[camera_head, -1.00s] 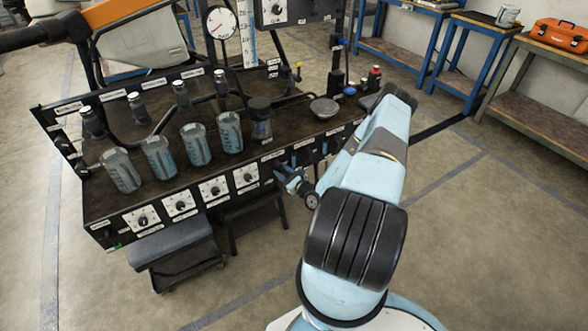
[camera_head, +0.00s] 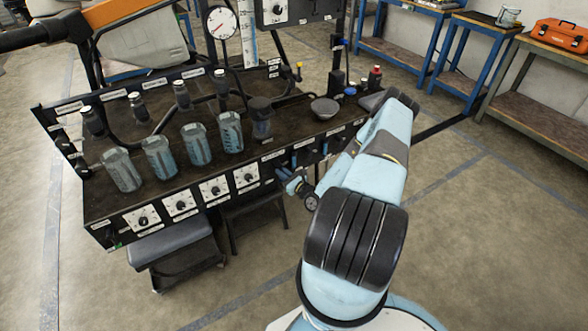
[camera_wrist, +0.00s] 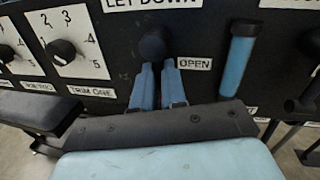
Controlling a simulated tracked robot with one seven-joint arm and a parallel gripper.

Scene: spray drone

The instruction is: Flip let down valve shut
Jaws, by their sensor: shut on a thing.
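In the wrist view the let down valve (camera_wrist: 153,44) shows as a round black knob on the dark front panel, below a "LET DOWN" label (camera_wrist: 150,4). An "OPEN" label (camera_wrist: 193,64) is to its lower right. My gripper (camera_wrist: 158,72) has its two blue fingers just below the knob, shut on the valve's handle. The fingers hide most of the handle, so its exact angle cannot be told. In the head view my gripper (camera_head: 286,174) is against the front panel of the bench, and the valve is hidden behind it.
A blue lever (camera_wrist: 237,62) hangs down to the right of my gripper. Numbered dials (camera_wrist: 63,50) are on the left. On the bench top (camera_head: 185,177) stand several clear cups (camera_head: 160,158) and a grey bowl (camera_head: 325,108). A step stool (camera_head: 172,243) is below.

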